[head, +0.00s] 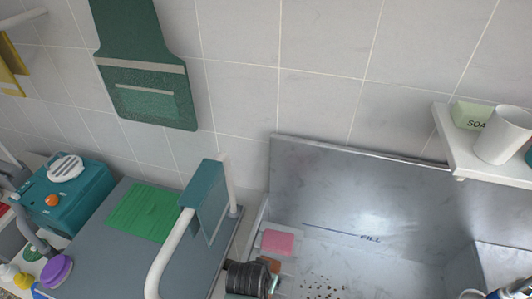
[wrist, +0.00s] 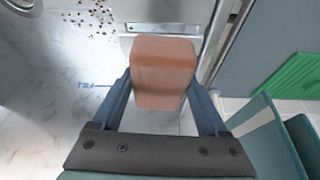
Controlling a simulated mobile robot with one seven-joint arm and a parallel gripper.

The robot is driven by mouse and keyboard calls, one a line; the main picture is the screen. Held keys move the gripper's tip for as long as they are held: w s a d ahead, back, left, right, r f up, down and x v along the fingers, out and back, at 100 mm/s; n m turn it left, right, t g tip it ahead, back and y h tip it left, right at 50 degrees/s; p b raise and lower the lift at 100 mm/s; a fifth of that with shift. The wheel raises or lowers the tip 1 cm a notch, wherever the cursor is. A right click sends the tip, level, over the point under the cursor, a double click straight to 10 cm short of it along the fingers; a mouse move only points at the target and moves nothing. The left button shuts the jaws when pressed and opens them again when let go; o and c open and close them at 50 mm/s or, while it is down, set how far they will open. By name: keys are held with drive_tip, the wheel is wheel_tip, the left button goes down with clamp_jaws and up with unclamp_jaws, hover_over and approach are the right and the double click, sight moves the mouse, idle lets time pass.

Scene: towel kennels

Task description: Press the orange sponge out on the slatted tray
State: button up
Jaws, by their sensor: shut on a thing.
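My gripper (wrist: 163,78) is shut on the orange sponge (wrist: 165,75), a brownish-orange block between its two blue fingers in the wrist view. In the head view my gripper (head: 268,284) is at the sink's left side, with part of the sponge (head: 271,264) showing beside it. A pale tray-like piece (head: 291,252) lies there under a pink block. Its slats cannot be made out, and the sponge and gripper hide part of it. I cannot tell whether the sponge touches it.
The metal sink (head: 360,220) has dark specks on its floor. The pink block (head: 278,242) is just beyond my gripper. A teal panel with a white rail (head: 170,250) stands to the left. A shelf with soap (head: 470,115) and a white cup (head: 503,135) is at right.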

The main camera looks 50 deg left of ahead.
drive_tip(key=shift+w+f+b, duration=0.1)
drive_tip(key=shift+f+b, duration=2.8)
drive_tip(key=shift+f, duration=0.05)
drive_tip(key=shift+f+b, duration=0.35)
drive_tip(key=shift+f, duration=0.15)
drive_tip(key=shift+d+f, duration=0.2)
drive_tip(key=shift+s, duration=0.2)
wheel_tip(320, 180, up, 7)
drive_tip(key=p, duration=0.7)
drive_tip(key=shift+w+a+r+p, duration=0.15)
drive_tip(key=shift+p, duration=0.15)
